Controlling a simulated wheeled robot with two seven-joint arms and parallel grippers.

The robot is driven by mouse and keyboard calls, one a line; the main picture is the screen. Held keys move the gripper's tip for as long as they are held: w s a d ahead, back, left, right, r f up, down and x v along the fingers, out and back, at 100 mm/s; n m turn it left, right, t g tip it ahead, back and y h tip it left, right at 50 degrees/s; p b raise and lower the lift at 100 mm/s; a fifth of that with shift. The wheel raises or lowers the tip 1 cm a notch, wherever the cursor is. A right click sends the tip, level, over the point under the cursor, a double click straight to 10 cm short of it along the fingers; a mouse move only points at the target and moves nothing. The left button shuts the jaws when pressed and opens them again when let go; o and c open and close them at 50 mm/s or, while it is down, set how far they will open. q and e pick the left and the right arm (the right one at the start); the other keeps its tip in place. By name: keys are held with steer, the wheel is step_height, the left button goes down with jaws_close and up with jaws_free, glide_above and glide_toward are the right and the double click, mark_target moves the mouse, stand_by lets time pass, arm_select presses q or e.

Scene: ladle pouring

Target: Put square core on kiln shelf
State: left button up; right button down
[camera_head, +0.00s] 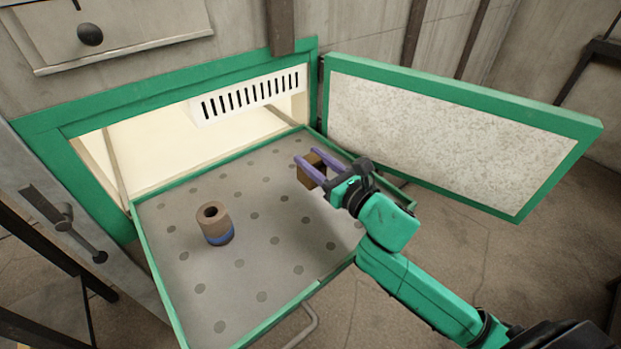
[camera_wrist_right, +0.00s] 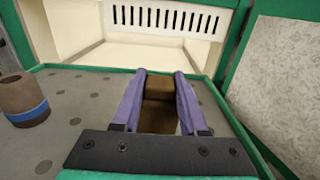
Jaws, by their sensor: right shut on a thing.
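The square core (camera_head: 311,171) is a brown block between the purple fingers of my right gripper (camera_head: 309,168). The gripper is shut on it, over the right part of the kiln shelf (camera_head: 262,290). In the right wrist view the square core (camera_wrist_right: 159,88) shows between the two fingers, with a dark opening in its near part. I cannot tell whether the core touches the shelf. The shelf is a grey plate with dark round spots and a green rim, pulled out of the kiln opening. My left gripper is not in view.
A round brown core (camera_head: 214,222) with a blue band and a hole in its top stands on the left part of the shelf. The kiln door (camera_head: 440,130) stands open at the right, close to my right arm. The shelf's middle and front are clear.

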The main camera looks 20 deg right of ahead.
step_height(320, 180, down, 3)
steer(key=shift+s+f, duration=0.15)
steer(key=shift+f, duration=0.35)
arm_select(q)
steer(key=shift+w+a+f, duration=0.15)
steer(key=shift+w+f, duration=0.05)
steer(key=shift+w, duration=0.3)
arm_select(e)
steer(key=shift+b, duration=0.35)
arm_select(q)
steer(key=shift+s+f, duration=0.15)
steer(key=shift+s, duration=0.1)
arm_select(e)
steer(key=shift+c, duration=2.2)
jaws_free()
steer(key=shift+f, duration=0.1)
